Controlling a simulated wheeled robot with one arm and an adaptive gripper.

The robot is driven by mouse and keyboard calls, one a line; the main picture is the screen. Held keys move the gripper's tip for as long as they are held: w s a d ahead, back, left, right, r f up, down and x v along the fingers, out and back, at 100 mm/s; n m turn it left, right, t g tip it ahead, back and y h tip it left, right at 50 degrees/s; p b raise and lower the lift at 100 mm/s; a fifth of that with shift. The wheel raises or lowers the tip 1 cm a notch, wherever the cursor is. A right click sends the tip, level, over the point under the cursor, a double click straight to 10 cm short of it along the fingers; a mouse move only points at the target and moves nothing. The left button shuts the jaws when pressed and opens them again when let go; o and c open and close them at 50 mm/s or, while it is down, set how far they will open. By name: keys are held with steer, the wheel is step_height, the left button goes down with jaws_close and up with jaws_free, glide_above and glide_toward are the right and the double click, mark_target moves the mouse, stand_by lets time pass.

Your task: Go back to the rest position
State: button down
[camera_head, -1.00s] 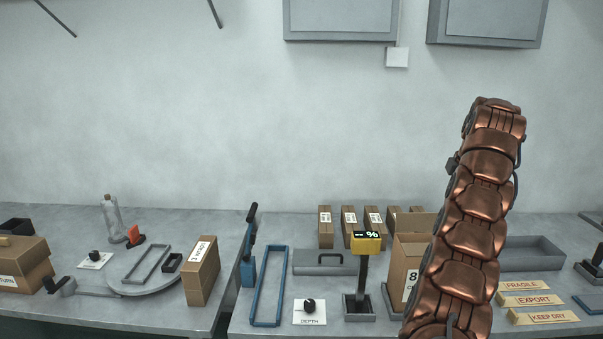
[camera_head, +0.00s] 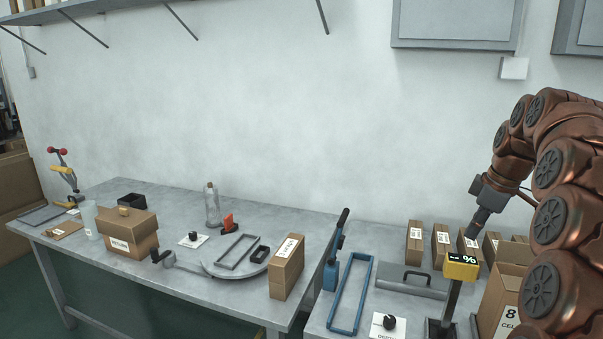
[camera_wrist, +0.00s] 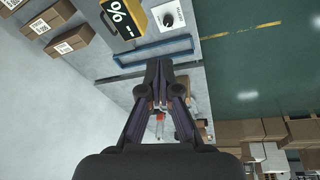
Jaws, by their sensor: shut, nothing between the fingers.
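My gripper (camera_head: 479,229) shows at the right in the head view, at the end of my copper-coloured arm, pointing down above the right bench near the yellow percent display (camera_head: 461,267). In the wrist view my gripper (camera_wrist: 159,66) is shut with its fingertips together and nothing between them. The blue rectangular frame (camera_wrist: 170,48) lies beyond the fingertips in the wrist view. It stays clear of the gripper, as far as I can see.
Small labelled boxes (camera_head: 441,246) stand behind the display. A larger box (camera_head: 503,293) is partly hidden by my arm. The left bench (camera_head: 120,197) holds a RETURN box (camera_head: 127,240), a turntable (camera_head: 213,270) and a bottle (camera_head: 212,206).

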steer(key=s+a+f+m+g, duration=0.1)
steer(key=s+a+f+m, duration=0.15)
steer(key=s+a, duration=0.55)
steer(key=s+a+f+m+g, duration=0.1)
steer(key=s+a+f, duration=0.2)
steer(key=s+a, duration=0.5)
steer(key=s+a+f+m+g, duration=0.1)
steer(key=s+a+f+m, duration=0.1)
steer(key=s, duration=0.5)
steer(key=s+a+f+m, duration=0.2)
steer(key=s+a+f, duration=0.1)
steer(key=s+f, duration=0.2)
steer(key=s+a+f+m+g+h, duration=0.1)
steer(key=s+f, duration=0.3)
steer(key=s, duration=0.4)
steer(key=shift+s+a+m+g, duration=0.3)
steer(key=shift+a+m, duration=0.25)
steer(key=shift+a, duration=0.25)
steer(key=shift+d, duration=0.1)
